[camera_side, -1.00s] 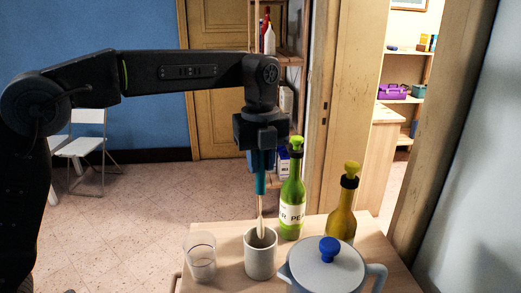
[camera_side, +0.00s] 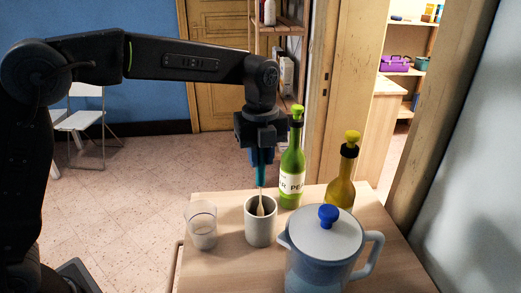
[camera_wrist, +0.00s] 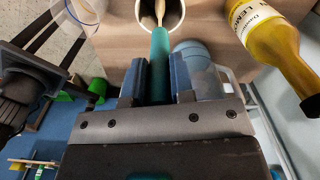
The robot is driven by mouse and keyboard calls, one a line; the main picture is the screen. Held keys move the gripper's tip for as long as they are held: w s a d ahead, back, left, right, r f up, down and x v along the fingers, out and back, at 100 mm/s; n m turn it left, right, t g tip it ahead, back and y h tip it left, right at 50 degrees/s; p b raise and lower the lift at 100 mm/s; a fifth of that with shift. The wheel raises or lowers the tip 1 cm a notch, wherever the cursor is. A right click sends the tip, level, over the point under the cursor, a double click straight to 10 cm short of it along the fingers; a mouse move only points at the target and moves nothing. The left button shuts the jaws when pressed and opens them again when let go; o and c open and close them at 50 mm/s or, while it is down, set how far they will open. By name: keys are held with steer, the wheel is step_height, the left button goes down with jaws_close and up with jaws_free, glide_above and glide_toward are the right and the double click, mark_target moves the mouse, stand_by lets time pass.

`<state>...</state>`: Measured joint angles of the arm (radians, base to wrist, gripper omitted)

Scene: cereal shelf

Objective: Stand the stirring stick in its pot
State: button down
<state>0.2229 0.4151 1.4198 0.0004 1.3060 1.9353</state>
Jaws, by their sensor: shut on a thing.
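The stirring stick has a teal handle (camera_wrist: 160,62) and a pale wooden end (camera_side: 261,203). My gripper (camera_side: 262,150) is shut on the teal handle and holds the stick nearly upright; in the wrist view my gripper (camera_wrist: 158,88) has a finger on each side of it. The pot is a grey-white cup (camera_side: 260,229) on the table, directly below my gripper. The stick's pale end is inside the pot's mouth. Whether its tip touches the pot's bottom is hidden. The pot's rim also shows in the wrist view (camera_wrist: 178,22).
On the wooden table (camera_side: 225,272), a clear glass (camera_side: 202,228) stands left of the pot. A green bottle (camera_side: 291,176) stands behind it, a yellow-green bottle (camera_side: 342,187) at the right. A jug with a blue-knobbed lid (camera_side: 325,247) stands front right.

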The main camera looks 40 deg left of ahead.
steer(key=c, duration=0.9)
jaws_free()
step_height(320, 180, up, 13)
steer(key=shift+r, duration=0.4)
stand_by(0.4)
